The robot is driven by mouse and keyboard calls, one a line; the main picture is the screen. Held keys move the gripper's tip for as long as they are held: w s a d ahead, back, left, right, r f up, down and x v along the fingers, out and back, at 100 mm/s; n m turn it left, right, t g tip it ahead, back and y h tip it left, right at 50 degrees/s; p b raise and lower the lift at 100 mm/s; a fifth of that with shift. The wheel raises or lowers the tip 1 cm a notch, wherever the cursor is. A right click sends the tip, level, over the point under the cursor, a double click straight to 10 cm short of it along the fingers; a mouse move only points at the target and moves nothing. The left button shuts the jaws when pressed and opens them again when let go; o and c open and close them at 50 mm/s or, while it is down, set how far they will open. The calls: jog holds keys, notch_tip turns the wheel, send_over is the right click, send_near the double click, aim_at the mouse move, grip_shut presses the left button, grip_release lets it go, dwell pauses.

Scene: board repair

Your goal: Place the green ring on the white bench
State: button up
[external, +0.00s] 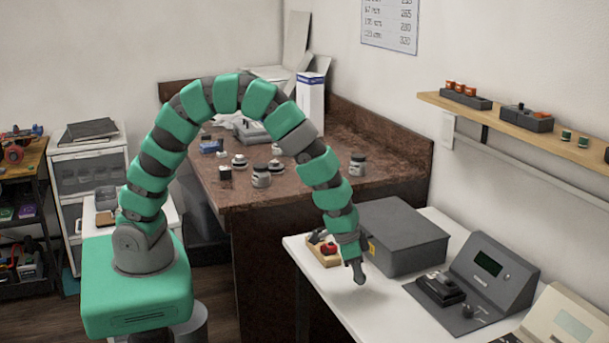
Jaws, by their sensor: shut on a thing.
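The white bench (385,318) runs along the right wall, at the front right of the external view. My gripper (359,280) points down over its left part, in front of the grey box. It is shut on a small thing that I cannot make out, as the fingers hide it. I cannot tell whether the fingertips touch the bench top. I cannot pick out a green ring for sure. Two small green-banded pieces (575,138) stand on the wooden wall shelf.
A grey box (405,237) stands on the bench close behind my gripper. A small wooden tray (323,250) with red and dark parts lies left of it. A grey device (490,275) with a display stands to the right. The brown workbench (240,190) holds several parts.

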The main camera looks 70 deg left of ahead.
aim_at(364, 292)
jog(key=shift+w+d, duration=0.15)
jog(key=shift+w, duration=0.15)
jog(key=shift+w+f, duration=0.15)
jog(key=shift+f, duration=1.65)
jog(key=shift+f, duration=0.1)
jog(key=o, duration=0.9)
jog(key=shift+o, duration=0.2)
jog(key=v, duration=1.2)
